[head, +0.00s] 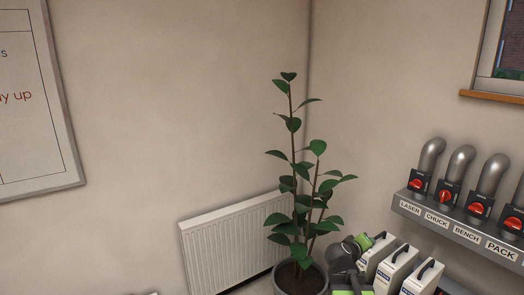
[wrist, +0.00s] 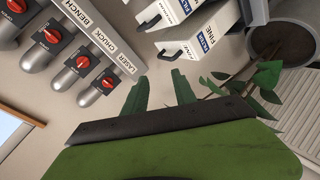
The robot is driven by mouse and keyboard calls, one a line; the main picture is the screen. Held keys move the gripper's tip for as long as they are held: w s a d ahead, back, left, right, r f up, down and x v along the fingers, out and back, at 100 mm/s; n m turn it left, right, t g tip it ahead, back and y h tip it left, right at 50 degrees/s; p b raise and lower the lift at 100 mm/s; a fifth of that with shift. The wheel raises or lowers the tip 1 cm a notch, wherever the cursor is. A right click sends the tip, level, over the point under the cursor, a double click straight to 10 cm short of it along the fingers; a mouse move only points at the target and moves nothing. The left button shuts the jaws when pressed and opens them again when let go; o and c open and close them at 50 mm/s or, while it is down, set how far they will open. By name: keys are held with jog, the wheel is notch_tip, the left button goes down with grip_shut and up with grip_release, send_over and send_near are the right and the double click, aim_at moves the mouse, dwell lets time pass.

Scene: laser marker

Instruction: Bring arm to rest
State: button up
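My gripper (wrist: 159,84) shows in the wrist view as two green fingers beyond a dark bar and a green body. The fingers are apart with nothing seen between them, so it is open and empty. In the head view, grey and green parts that look like my arm show low at the right, in front of the plant pot's right side and beside the white cases. Most of the arm is out of view.
A potted plant (head: 298,277) stands in the corner by a white radiator (head: 232,245). White cases (head: 396,268) with dark handles stand right of it. A labelled rail (head: 460,232) with red switches and grey pipes is on the right wall. A framed board (head: 35,100) hangs left.

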jog(key=s+a+f+m+g+y, duration=0.1)
jog(key=s+a+f+g+y, duration=0.2)
jog(key=a, duration=0.4)
jog(key=s+a+f+m+g+y, duration=0.1)
jog(key=s+a+f+g+y, duration=0.2)
jog(key=s+a+f, duration=0.3)
jog(key=s+a+f+m+g+y, duration=0.1)
jog(key=s+a+f+g+y, duration=0.1)
jog(key=s+a, duration=0.5)
notch_tip(320, 180, down, 3)
jog(key=shift+a+r+g+y, duration=0.2)
jog(key=shift+a+g+y, duration=0.2)
jog(key=shift+a+y, duration=0.45)
